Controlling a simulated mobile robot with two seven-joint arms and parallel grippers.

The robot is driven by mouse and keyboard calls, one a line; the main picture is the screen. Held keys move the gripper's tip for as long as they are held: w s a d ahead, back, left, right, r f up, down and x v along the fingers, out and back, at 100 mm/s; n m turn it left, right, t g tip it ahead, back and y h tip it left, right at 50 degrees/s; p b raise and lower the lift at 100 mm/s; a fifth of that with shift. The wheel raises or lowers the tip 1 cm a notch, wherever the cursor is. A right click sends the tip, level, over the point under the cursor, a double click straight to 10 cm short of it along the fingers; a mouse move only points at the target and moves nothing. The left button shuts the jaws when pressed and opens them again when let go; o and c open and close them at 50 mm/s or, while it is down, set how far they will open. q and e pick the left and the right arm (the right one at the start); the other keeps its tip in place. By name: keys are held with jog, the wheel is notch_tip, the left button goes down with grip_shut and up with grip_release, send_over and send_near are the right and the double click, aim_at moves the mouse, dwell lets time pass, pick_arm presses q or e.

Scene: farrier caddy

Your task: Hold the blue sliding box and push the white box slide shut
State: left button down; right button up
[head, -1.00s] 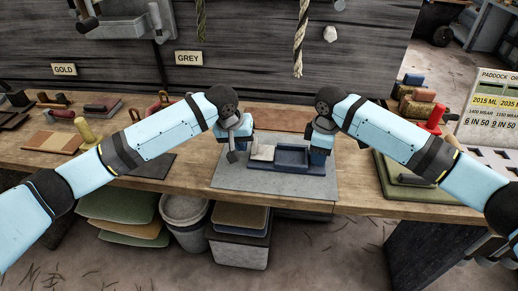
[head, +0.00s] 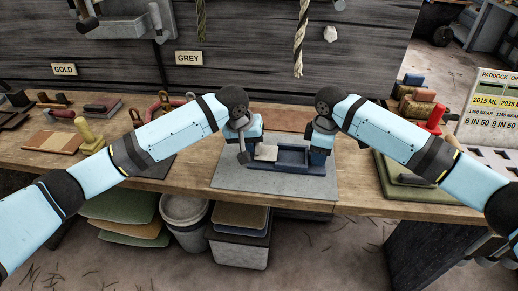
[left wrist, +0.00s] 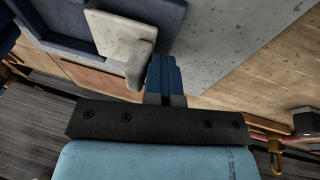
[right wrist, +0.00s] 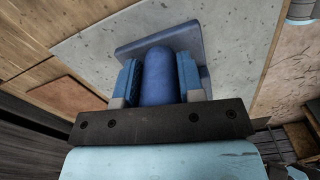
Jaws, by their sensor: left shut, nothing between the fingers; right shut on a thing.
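The blue sliding box (head: 291,170) lies on a grey mat, its tray facing up. The white slide (head: 266,152) sits at its left end, partly over the tray. In the left wrist view, the white slide (left wrist: 118,37) has a raised tab beside my fingers. My left gripper (head: 243,157) is shut and empty at the slide's left; its closed fingertips (left wrist: 164,68) are at the tab, and contact is hard to judge. My right gripper (head: 316,155) is at the box's right end. In the right wrist view, its fingers are shut on the box's rounded blue handle (right wrist: 157,78).
The grey mat (head: 240,178) has bare room in front of the box. A yellow-handled tool (head: 87,132) stands at the left and a red-handled one (head: 435,117) at the right. The bench's front edge (head: 270,203) lies close in front of the mat.

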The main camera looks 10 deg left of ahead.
pick_arm(q)
jog(key=shift+d, duration=1.15)
pick_arm(e)
jog(key=shift+f, duration=0.1)
pick_arm(q)
jog(key=shift+a, duration=0.1)
jog(key=shift+r, duration=0.15)
jog(key=shift+r, duration=1.6)
jog(key=r, duration=0.1)
jog(key=a+r, duration=0.1)
jog(key=r, duration=0.1)
jog(key=shift+r, duration=0.25)
pick_arm(e)
jog(key=o, duration=1.2)
